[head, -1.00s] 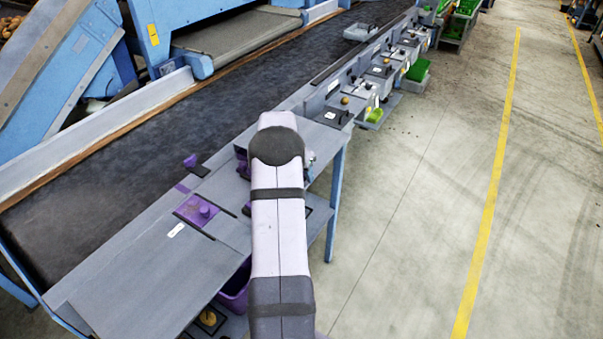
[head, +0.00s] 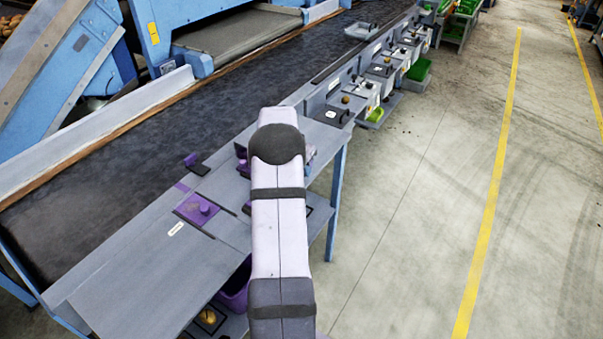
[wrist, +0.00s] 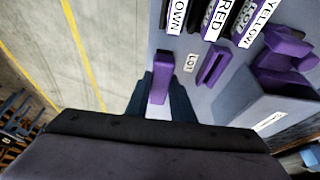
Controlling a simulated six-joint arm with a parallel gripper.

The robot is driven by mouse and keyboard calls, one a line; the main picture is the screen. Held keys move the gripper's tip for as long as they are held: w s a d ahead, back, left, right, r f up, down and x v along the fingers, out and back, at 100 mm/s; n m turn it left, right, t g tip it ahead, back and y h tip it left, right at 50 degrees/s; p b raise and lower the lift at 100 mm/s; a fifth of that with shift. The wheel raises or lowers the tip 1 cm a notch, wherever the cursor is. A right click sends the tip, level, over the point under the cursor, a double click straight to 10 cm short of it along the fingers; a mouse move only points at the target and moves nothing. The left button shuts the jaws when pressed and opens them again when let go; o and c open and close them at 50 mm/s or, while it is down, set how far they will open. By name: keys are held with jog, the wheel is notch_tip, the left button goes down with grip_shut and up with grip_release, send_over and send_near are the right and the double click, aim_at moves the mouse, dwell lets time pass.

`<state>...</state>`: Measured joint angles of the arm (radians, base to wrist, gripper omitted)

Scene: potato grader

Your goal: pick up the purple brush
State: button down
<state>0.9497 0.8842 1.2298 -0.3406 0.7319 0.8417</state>
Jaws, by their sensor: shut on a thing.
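In the wrist view, my gripper (wrist: 160,103) has its dark blue fingers closed around an upright purple bar, which I take to be the purple brush (wrist: 160,75). Only this narrow part of it shows; the rest is hidden by the fingers and the wrist housing. Whether it still touches the grey surface cannot be told. In the head view, my own arm hides the gripper and nearly all of what it holds.
A purple slotted piece (wrist: 213,66) and a larger purple piece (wrist: 285,50) lie right of the gripper, near colour-word labels. The dark conveyor (head: 120,165) runs alongside; open floor lies right.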

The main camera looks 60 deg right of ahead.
notch_tip(320, 180, up, 8)
jog(key=shift+r+b, duration=0.15)
jog(key=shift+b, duration=1)
